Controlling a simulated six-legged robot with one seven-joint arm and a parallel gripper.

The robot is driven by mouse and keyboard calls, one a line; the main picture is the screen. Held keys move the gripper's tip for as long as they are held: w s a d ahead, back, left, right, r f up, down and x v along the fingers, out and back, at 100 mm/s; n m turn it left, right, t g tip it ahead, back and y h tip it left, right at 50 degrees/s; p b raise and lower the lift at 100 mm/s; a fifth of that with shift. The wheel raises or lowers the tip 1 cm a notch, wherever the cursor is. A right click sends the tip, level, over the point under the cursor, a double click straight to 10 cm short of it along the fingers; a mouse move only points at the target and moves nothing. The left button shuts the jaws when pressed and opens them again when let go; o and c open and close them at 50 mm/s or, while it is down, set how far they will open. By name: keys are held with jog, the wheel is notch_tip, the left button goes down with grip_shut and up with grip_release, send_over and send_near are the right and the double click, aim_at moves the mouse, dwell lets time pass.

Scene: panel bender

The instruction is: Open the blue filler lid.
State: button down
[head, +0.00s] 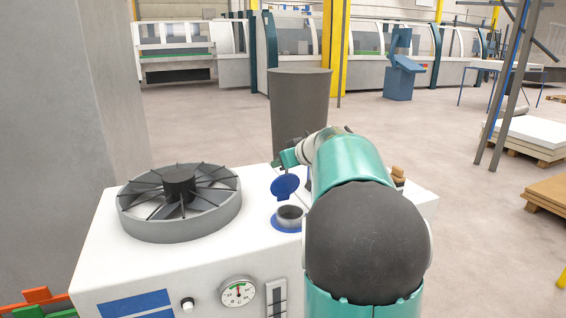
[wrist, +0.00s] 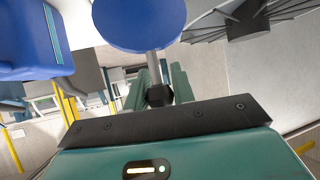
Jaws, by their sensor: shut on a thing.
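The blue filler lid (head: 285,187) is a round disc, tilted up on edge beside the open filler neck (head: 290,214), whose grey mouth shows inside a blue ring. In the wrist view the lid (wrist: 138,22) is at the top, with a grey stem running from it to a dark knob (wrist: 158,95). My gripper (head: 288,158) is just above the raised lid in the head view. In the wrist view my gripper (wrist: 157,88) is shut on the lid's knob, between teal fingers. My arm hides part of the machine top to the right.
A dark round fan (head: 180,200) stands on the white machine top, left of the filler. A dark grey cylinder (head: 299,100) rises behind my gripper. A pressure gauge (head: 238,292) is on the front face. A grey column (head: 60,130) stands at left.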

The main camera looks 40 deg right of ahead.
jog(key=shift+s+d+f, duration=0.15)
jog(key=shift+d+f, duration=0.1)
jog(key=shift+f, duration=0.2)
jog(key=c, duration=1.5)
grip_release()
jog(key=o, duration=0.3)
jog(key=shift+d+f, duration=0.1)
jog(key=shift+a+r, duration=0.25)
jog(key=shift+r, duration=0.05)
jog(key=shift+d, duration=0.15)
jog(key=shift+s+r, duration=0.45)
jog(key=shift+r, duration=0.4)
jog(key=shift+s+r, duration=0.45)
jog(key=shift+r, duration=0.35)
jog(key=shift+s+d+r, duration=0.2)
jog(key=shift+s+r, duration=0.9)
jog(key=shift+r, duration=0.6)
jog(key=shift+s+d+r, duration=0.2)
jog(key=shift+s+r, duration=0.85)
jog(key=shift+r, duration=0.6)
jog(key=shift+s+d+r, duration=0.2)
jog(key=shift+s+r, duration=0.9)
jog(key=shift+r, duration=0.6)
jog(key=shift+s, duration=0.1)
jog(key=v, duration=1.3)
jog(key=shift+s+r, duration=0.2)
jog(key=shift+r, duration=0.1)
